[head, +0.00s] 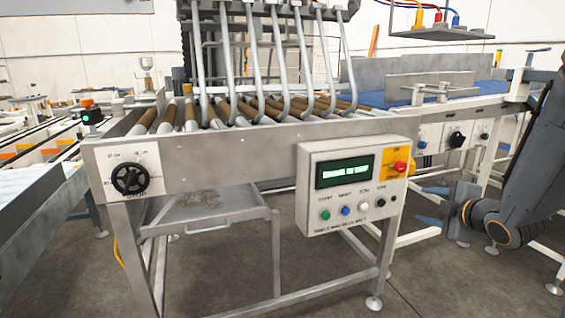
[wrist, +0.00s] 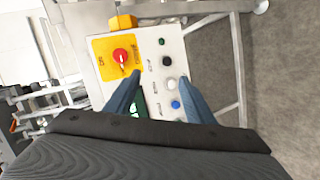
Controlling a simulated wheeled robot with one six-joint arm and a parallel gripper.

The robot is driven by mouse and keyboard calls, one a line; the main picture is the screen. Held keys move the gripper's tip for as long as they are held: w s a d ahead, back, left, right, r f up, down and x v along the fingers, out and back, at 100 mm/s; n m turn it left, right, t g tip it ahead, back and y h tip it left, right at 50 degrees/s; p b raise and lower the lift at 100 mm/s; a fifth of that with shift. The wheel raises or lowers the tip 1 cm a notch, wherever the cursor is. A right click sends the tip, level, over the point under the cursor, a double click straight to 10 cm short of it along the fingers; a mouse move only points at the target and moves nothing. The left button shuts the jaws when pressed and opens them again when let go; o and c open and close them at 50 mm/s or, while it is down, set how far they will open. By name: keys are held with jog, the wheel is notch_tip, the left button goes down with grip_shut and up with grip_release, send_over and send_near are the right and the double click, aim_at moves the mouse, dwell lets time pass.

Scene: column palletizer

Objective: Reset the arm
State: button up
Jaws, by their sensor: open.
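My gripper (head: 432,205) is at the right in the head view, with its two blue-tipped fingers apart and nothing between them. It points left toward the control box (head: 322,208) and is apart from it. In the wrist view my gripper (wrist: 160,95) shows as two spread blue fingers in front of the box. The box has a green display (head: 345,171), a red knob (head: 400,167) on a yellow plate, and a row of green, blue, white and black buttons. The red knob (wrist: 121,56) and the blue button (wrist: 175,104) also show in the wrist view. The fingers partly hide the display there.
The palletizer's steel frame (head: 230,151) carries brown and grey rollers under curved metal bars. A black handwheel (head: 132,178) is on its left end. A blue conveyor belt (head: 400,98) is behind at the right. Open grey floor (head: 450,285) lies below my gripper.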

jog(key=s+a+f+m+g+h, duration=0.1)
jog(key=s+a+f+m+g, duration=0.2)
jog(key=s+a+m+g, duration=1.35)
jog(key=s+a+r+n+t+p, duration=0.1)
jog(key=s+a+n+t, duration=0.15)
jog(key=s+a, duration=0.8)
jog(key=s+d+r+m+p, duration=0.2)
jog(key=d+r+p, duration=0.4)
jog(key=p, duration=0.6)
jog(key=shift+s+d+t, duration=0.15)
jog(key=shift+d+t, duration=0.15)
jog(key=shift+d, duration=0.4)
